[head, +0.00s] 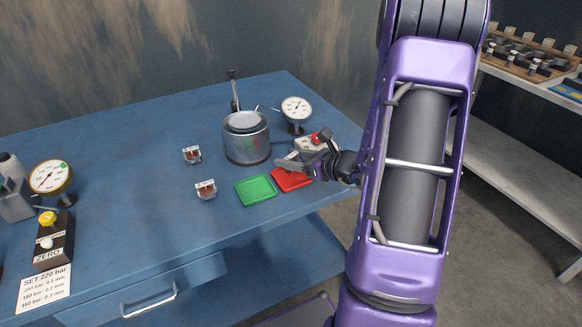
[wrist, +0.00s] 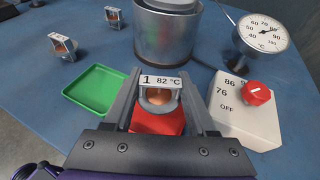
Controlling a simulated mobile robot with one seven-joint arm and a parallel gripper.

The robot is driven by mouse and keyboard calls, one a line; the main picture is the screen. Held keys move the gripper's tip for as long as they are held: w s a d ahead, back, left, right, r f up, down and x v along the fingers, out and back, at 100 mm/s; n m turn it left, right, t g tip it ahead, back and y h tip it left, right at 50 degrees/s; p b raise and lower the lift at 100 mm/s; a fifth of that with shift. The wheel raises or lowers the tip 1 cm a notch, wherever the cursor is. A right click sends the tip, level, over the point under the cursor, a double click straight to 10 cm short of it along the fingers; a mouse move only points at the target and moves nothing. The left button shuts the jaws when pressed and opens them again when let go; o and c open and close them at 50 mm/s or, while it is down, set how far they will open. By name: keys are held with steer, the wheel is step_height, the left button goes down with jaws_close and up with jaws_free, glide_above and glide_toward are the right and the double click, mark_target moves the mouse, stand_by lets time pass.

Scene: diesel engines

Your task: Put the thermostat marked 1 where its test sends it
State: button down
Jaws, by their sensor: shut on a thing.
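The thermostat marked 1 (wrist: 159,92) has a metal frame, a copper-coloured middle and a label reading "1 82 °C". My gripper (wrist: 159,86) is shut on it, one finger on each side. In the head view my gripper (head: 291,164) is above the red tray (head: 291,181), which also shows beneath the thermostat in the wrist view (wrist: 158,124). I cannot tell whether the thermostat touches the tray. The green tray (head: 255,190) is empty, just left of the red one; it also shows in the wrist view (wrist: 95,88).
Two other thermostats (head: 192,155) (head: 206,189) stand on the blue bench left of the metal pot (head: 247,140). Behind are a round °C dial (head: 297,109) and a control box (wrist: 245,118) with a red knob. A pressure gauge (head: 50,178) stands far left. The bench middle is clear.

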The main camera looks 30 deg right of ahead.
steer(key=shift+f, duration=1.15)
steer(key=shift+f+b, duration=0.25)
steer(key=shift+b, duration=0.05)
steer(key=shift+c, duration=1)
jaws_free()
steer(key=shift+r, duration=0.15)
steer(key=shift+s+r+p, duration=0.1)
steer(key=shift+r+p, duration=0.1)
steer(key=shift+p, duration=0.1)
steer(key=p+v, duration=0.1)
steer(key=v, duration=1)
steer(key=shift+s+d+r, duration=0.1)
steer(key=shift+s+d, duration=0.15)
steer(key=shift+s, duration=0.1)
steer(key=shift+w+a, duration=0.1)
